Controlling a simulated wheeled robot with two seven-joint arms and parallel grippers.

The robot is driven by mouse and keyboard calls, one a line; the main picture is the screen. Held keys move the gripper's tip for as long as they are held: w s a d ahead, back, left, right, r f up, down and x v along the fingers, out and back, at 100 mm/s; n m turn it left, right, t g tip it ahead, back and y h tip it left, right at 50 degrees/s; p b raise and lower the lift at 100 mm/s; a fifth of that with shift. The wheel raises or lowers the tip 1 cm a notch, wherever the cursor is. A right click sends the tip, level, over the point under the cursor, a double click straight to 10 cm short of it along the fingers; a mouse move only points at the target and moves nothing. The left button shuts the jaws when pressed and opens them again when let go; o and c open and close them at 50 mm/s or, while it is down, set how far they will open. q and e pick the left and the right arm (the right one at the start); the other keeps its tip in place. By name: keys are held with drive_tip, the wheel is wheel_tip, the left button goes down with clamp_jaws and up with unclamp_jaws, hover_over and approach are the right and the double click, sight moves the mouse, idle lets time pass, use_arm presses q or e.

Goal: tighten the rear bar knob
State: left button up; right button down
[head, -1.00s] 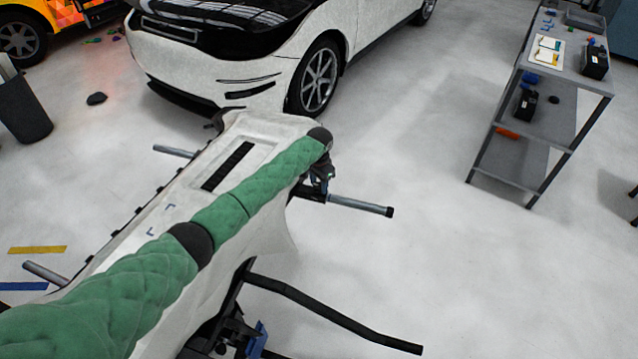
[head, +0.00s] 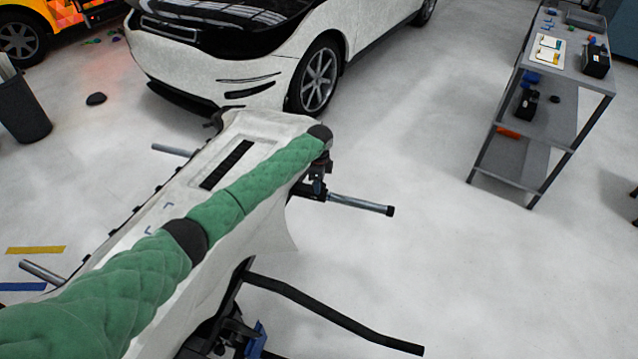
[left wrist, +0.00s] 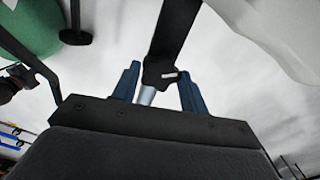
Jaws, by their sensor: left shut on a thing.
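The rear bar knob (left wrist: 160,74) is a small black piece with a pale mark, seen between my blue fingers in the left wrist view. A dark bar runs up from it, and a silver tube shows just below it. My left gripper (left wrist: 158,84) is shut on the knob. In the head view the left gripper (head: 318,187) is at the right side of the stand, by the inner end of a silver bar (head: 360,203). It hides the knob there. My right gripper is in neither view.
A white-wrapped bumper (head: 262,130) lies on the stand under my left arm. A black stand leg (head: 335,315) juts out at lower right. A grey shelf cart (head: 555,75) stands at upper right and a white car (head: 210,75) behind.

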use_arm(q)
drive_tip(key=shift+m, duration=0.9)
drive_tip(key=shift+m+b, duration=0.55)
drive_tip(key=shift+m, duration=1.25)
drive_tip(key=shift+r+m+b, duration=0.1)
drive_tip(key=shift+m+b, duration=0.75)
drive_tip(key=shift+m, duration=0.95)
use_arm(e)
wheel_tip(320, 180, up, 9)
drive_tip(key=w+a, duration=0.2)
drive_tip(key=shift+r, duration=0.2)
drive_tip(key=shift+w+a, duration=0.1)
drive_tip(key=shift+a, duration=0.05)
use_arm(q)
drive_tip(key=o, duration=1)
drive_tip(key=shift+r, duration=0.1)
drive_tip(key=shift+r, duration=0.25)
wheel_tip(320, 180, up, 7)
drive_tip(key=shift+b, duration=1.05)
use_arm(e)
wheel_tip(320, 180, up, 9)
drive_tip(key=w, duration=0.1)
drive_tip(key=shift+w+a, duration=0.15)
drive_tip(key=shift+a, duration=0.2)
